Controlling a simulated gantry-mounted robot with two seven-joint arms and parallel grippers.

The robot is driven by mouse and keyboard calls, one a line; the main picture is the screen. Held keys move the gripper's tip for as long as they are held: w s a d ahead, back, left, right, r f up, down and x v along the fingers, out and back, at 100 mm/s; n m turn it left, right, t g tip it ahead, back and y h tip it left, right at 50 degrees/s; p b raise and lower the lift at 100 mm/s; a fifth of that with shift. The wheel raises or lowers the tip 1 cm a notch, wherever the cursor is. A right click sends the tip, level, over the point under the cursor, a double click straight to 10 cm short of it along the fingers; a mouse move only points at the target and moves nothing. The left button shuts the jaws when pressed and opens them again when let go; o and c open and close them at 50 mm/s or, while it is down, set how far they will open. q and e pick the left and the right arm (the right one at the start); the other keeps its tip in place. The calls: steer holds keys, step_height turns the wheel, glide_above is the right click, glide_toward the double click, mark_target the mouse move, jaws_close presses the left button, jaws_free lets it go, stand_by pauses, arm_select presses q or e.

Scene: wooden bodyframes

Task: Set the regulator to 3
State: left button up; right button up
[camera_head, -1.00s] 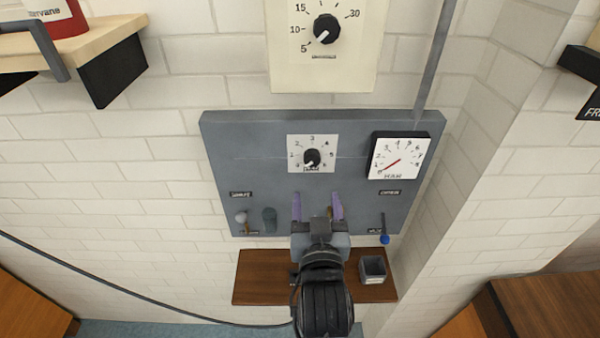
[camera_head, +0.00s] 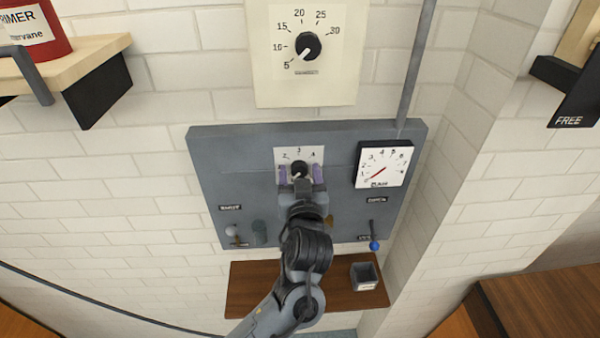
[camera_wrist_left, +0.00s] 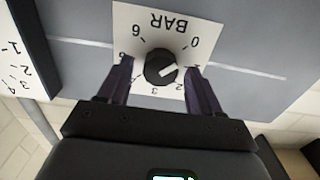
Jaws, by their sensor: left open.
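The regulator is a black knob (camera_head: 299,168) on a white dial plate (camera_head: 310,153) on the grey wall panel. In the left wrist view the knob (camera_wrist_left: 160,68) shows upside down under the word BAR. My left gripper (camera_head: 300,175) is open, with one purple finger on each side of the knob. In the left wrist view a gap shows between the knob and each finger (camera_wrist_left: 160,82). My gripper hides the dial's lower part in the head view.
A square gauge (camera_head: 384,164) right of the regulator has its red needle low. A larger dial (camera_head: 308,46) is above, pointing near 5. Below are a blue-tipped lever (camera_head: 374,236), a grey knob (camera_head: 259,231) and a brown shelf (camera_head: 246,287) with a small grey box (camera_head: 364,277).

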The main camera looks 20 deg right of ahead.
arm_select(q)
steer(key=shift+w, duration=0.1)
steer(key=shift+c, duration=0.4)
steer(key=c, duration=1)
steer(key=shift+o, duration=0.2)
